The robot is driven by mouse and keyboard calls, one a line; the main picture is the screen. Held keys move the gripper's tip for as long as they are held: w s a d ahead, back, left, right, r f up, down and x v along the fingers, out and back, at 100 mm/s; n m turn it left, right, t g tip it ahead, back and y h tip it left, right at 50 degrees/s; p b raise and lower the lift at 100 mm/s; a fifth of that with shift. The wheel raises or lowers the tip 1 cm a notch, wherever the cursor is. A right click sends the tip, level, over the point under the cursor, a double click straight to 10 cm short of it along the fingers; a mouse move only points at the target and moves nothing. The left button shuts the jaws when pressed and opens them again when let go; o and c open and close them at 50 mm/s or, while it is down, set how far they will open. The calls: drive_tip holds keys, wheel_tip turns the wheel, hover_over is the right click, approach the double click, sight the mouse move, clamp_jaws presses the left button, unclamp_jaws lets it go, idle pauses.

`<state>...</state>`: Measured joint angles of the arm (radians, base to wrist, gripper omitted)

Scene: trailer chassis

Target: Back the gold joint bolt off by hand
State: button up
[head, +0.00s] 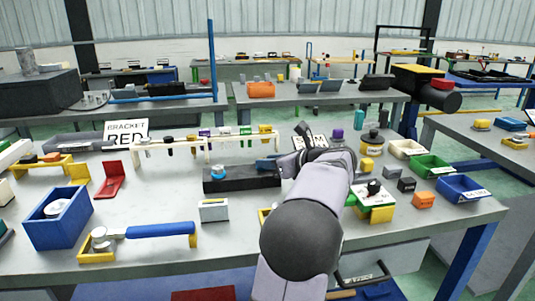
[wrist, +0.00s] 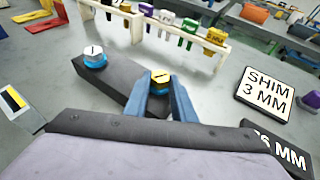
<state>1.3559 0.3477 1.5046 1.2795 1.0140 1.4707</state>
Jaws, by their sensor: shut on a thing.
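The gold joint bolt (wrist: 160,76) has a hexagonal gold head with a dark mark on top. It stands at the right part of a dark bar (wrist: 118,88), which also shows in the head view (head: 225,186). My gripper (wrist: 160,86) is shut on the gold bolt, with one blue finger on each side of it. In the head view my gripper (head: 268,164) is over the bar's right end, and the gold bolt is hidden there. A second bolt (wrist: 95,56), pale-topped with a blue base, stands on the bar's left part.
A pale rack (wrist: 165,27) with several coloured-top pieces stands behind the bar. Sign cards, one reading SHIM 3 MM (wrist: 266,92), stand to the right. A silver block (head: 214,210) and a blue-handled tool (head: 160,230) lie in front.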

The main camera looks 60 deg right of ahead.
drive_tip(key=shift+s+d+r+n+y+p, duration=0.15)
drive_tip(key=shift+n+y+p, duration=0.6)
drive_tip(key=shift+p, duration=1)
drive_tip(key=shift+w+d+f+n+y+p, duration=0.15)
drive_tip(key=shift+n+y+p, duration=0.55)
drive_tip(key=shift+p, duration=1.05)
drive_tip(key=shift+s+d+r+n+y+p, duration=0.2)
drive_tip(key=shift+n+y+p, duration=0.25)
drive_tip(key=shift+y+p, duration=0.9)
drive_tip(key=n+p, duration=0.1)
drive_tip(key=p, duration=0.2)
drive_tip(key=n+y+p, duration=0.1)
drive_tip(key=p, duration=0.3)
drive_tip(key=shift+w+d+f, duration=0.1)
drive_tip(key=shift+w+d, duration=0.1)
drive_tip(key=shift+d, duration=0.15)
drive_tip(key=shift+f+n+y+p, duration=0.1)
drive_tip(key=shift+n+y+p, duration=0.25)
drive_tip(key=shift+p, duration=0.6)
drive_tip(key=shift+f+y+p, duration=0.15)
drive_tip(key=shift+y+p, duration=0.2)
drive_tip(key=shift+p, duration=0.1)
drive_tip(key=shift+f, duration=0.25)
drive_tip(key=o, duration=1.1)
drive_tip(key=shift+c, duration=0.2)
drive_tip(key=shift+r, duration=0.1)
drive_tip(key=shift+d+r, duration=0.1)
